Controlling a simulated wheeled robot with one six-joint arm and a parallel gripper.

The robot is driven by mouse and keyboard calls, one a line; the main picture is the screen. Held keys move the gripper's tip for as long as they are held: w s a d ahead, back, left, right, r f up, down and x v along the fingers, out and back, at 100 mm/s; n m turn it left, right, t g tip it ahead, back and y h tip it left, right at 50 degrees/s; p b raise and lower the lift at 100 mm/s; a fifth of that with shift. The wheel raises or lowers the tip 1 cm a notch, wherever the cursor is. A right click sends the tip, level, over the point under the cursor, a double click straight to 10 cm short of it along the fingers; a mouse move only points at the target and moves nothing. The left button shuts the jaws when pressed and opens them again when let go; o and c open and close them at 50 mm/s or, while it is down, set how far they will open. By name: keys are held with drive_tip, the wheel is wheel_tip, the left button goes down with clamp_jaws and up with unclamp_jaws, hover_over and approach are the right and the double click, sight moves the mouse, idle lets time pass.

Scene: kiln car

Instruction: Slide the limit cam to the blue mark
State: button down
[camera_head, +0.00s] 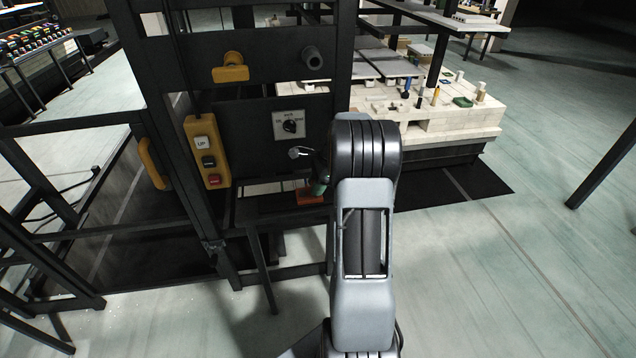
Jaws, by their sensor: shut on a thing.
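An orange block (310,196), which looks like the limit cam, sits low on the dark frame beside my arm. My gripper (319,180) is at the block, mostly hidden behind my own arm. It is shut on the block, though the contact itself is hard to see. I cannot make out the blue mark; my arm covers the area to the right of the block.
The dark frame carries a rotary switch (290,125), a yellow button box (208,153) and a yellow knob (231,68). A small grey-ended lever (299,152) sticks out above the block. A loaded kiln car (460,118) stands behind right.

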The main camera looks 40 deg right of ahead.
drive_tip(key=c, duration=0.8)
unclamp_jaws()
drive_tip(key=shift+o, duration=0.2)
drive_tip(key=p+v, duration=0.1)
drive_tip(key=v, duration=1.2)
drive_tip(key=shift+d+r, duration=0.2)
drive_tip(key=shift+r, duration=0.15)
drive_tip(key=shift+s, duration=0.1)
